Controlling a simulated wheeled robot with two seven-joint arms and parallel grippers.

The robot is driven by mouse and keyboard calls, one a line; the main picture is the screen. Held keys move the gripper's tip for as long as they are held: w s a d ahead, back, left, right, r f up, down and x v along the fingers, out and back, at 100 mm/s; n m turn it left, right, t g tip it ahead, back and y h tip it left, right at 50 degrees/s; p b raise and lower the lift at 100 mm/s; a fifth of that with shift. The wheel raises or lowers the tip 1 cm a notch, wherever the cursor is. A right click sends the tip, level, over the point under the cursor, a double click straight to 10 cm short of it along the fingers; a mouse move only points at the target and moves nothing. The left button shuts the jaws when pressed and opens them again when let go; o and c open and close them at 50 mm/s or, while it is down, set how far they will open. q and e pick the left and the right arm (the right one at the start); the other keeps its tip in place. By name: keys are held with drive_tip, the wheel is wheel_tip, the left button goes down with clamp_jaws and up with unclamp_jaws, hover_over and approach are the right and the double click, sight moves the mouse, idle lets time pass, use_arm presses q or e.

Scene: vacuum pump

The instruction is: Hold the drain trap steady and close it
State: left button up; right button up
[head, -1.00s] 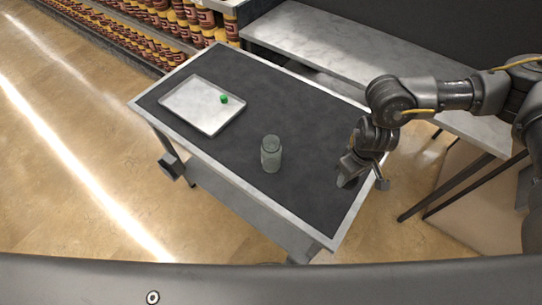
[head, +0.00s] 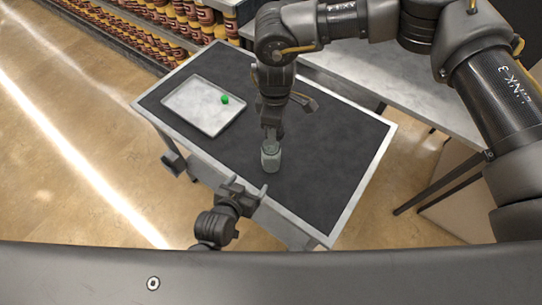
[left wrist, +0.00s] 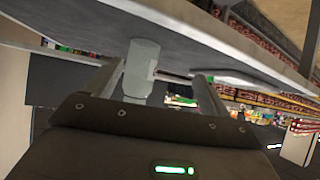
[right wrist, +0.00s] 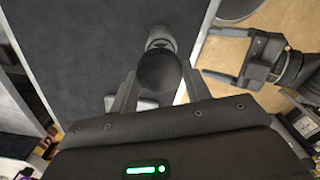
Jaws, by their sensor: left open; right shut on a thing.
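The drain trap, a translucent grey-green jar (head: 271,160), stands upright on the dark mat near the table's front edge. My right gripper (head: 270,134) is right above it, shut on a dark round cap (right wrist: 159,73). The jar shows past this cap in the right wrist view (right wrist: 160,38). Whether cap and jar touch, I cannot tell. My left gripper (head: 246,186) is open and empty at the front edge, pointing at the jar. In the left wrist view the jar (left wrist: 142,68) appears between the open fingers, ahead of them and apart.
A metal tray (head: 184,99) with a small green round object (head: 225,99) lies at the table's far left. The right half of the dark tabletop (head: 320,145) is clear. A grey bench (head: 345,75) stands behind, beside shelves of jars (head: 190,25).

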use_arm(q)
drive_tip(key=t, duration=0.2)
approach(274, 147)
drive_tip(key=s+a, duration=0.2)
drive_tip(key=s, duration=0.1)
use_arm(e)
drive_tip(key=shift+w+a+r+n, duration=0.1)
drive_tip(key=shift+a+r+n, duration=0.25)
drive_tip(key=shift+a, duration=0.2)
use_arm(q)
drive_tip(key=shift+d+r+h, duration=0.25)
drive_tip(key=shift+r+h, duration=0.15)
drive_tip(key=shift+r, duration=0.1)
drive_tip(key=shift+w, duration=0.15)
drive_tip(key=x, duration=1.2)
drive_tip(key=c, duration=1.4)
drive_tip(key=shift+r, duration=0.1)
drive_tip(key=shift+c, duration=0.4)
use_arm(e)
drive_tip(key=shift+f, duration=2.45)
